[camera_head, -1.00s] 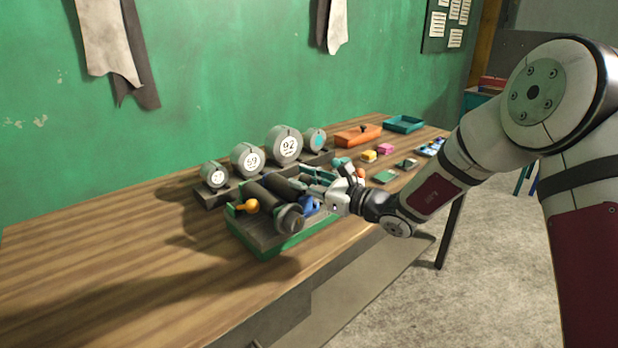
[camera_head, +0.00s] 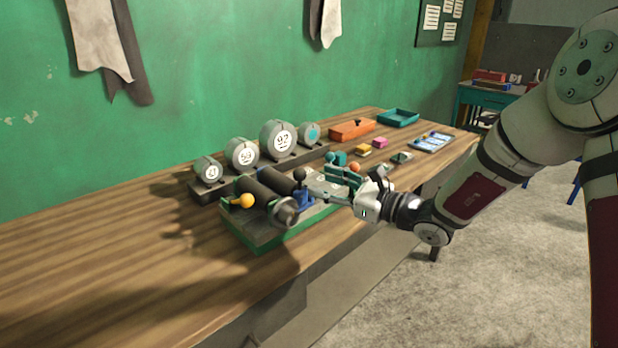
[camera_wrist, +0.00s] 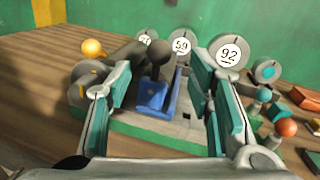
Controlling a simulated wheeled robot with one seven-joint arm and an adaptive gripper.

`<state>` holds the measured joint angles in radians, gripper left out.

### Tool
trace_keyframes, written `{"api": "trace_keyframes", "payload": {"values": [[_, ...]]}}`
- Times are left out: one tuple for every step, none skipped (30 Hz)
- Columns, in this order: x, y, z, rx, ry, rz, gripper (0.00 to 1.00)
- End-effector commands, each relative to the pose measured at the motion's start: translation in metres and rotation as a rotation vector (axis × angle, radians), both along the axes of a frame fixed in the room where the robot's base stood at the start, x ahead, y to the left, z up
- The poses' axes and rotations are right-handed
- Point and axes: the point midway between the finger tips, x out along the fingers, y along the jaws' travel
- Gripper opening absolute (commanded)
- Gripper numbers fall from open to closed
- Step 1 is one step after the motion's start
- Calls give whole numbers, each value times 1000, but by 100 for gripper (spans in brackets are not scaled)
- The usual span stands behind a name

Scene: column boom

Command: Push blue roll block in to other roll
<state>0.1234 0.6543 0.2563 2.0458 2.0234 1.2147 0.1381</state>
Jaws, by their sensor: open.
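The blue roll block (camera_head: 304,198) sits on the green-edged fixture (camera_head: 262,243), right beside the dark rolls. In the wrist view the blue block (camera_wrist: 156,98) lies ahead, between my open fingers in the picture, with a dark upright knob above it. One dark roll (camera_head: 254,191) lies at the left and a second dark roll (camera_head: 276,180) lies behind it, closer to the block. Whether block and roll touch cannot be told. My gripper (camera_head: 325,184) is open and empty, right of the block; its teal-padded fingers also show in the wrist view (camera_wrist: 160,80).
A row of round grey weights (camera_head: 278,139), some numbered, stands behind the fixture. An orange ball knob (camera_head: 242,201) sticks up at its left. An orange box (camera_head: 352,130), a teal tray (camera_head: 398,118) and small coloured blocks lie farther right. The table's left part is clear.

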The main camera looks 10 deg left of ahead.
Motion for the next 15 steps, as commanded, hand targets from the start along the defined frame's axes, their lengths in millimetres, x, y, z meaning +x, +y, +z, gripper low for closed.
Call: {"api": "trace_keyframes", "payload": {"values": [[-4, -9, 0, -1, 1, -3, 47], [-7, -13, 0, -1, 0, -2, 47], [-9, -19, 1, 0, 0, -2, 47], [-10, -22, 0, 0, 0, -2, 47], [-12, -25, 0, -1, 0, -2, 47], [-14, -29, 0, -1, 0, 0, 47], [-15, -31, 0, 0, 0, 0, 47], [-16, -33, 0, 0, 0, -1, 47], [-17, -35, 0, 1, -1, -1, 47], [-18, -36, 0, 1, -1, -1, 47], [-18, -37, 0, 1, -1, -1, 47], [-19, -37, 0, 1, 0, 0, 47], [-19, -37, 0, 1, 0, 0, 47], [-19, -37, 0, 1, 0, 0, 47], [-19, -37, 0, 1, 0, 0, 47]]}}
